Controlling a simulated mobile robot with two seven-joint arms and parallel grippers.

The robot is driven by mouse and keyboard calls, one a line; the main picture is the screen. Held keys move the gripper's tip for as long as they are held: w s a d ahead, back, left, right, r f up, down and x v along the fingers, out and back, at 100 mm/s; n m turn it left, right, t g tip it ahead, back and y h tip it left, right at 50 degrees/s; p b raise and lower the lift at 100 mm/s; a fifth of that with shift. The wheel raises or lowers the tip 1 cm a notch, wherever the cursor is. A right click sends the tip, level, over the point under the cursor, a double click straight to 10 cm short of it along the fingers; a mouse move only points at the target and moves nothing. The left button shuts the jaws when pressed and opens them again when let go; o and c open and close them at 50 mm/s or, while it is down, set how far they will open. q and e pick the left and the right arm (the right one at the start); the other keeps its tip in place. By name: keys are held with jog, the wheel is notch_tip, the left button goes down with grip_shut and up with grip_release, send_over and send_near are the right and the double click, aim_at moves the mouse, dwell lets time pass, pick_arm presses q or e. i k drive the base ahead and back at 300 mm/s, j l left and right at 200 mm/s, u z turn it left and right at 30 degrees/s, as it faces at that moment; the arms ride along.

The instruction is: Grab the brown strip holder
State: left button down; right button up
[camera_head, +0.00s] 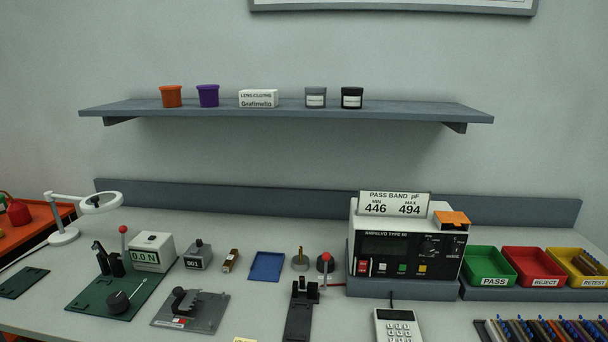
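A small brown holder (230,260) with a pale metallic part stands on the grey workbench (225,222), left of the middle. It looks like the brown strip holder and is too small to make out in detail. It sits between a grey block marked 001 (198,256) on its left and a blue tray (267,266) on its right, apart from both. Neither of my grippers shows in the head view, and nothing visible touches the holder.
A green board (135,299) with a 0.0 N gauge (152,253) and a grey plate fixture (190,312) lie left and in front. A black lever fixture (301,310), a meter (405,255), a keypad device (397,326) and sorting bins (531,267) stand right. A shelf (285,111) hangs above.

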aim_at(583, 264)
jog(key=z, duration=1.55)
jog(key=i+l, duration=0.3)
jog(key=i, duration=0.15)
jog(key=i+l, duration=0.3)
jog(key=i, duration=0.15)
jog(key=i+l+z, duration=0.1)
jog(key=i+l, duration=0.2)
jog(key=k, duration=0.15)
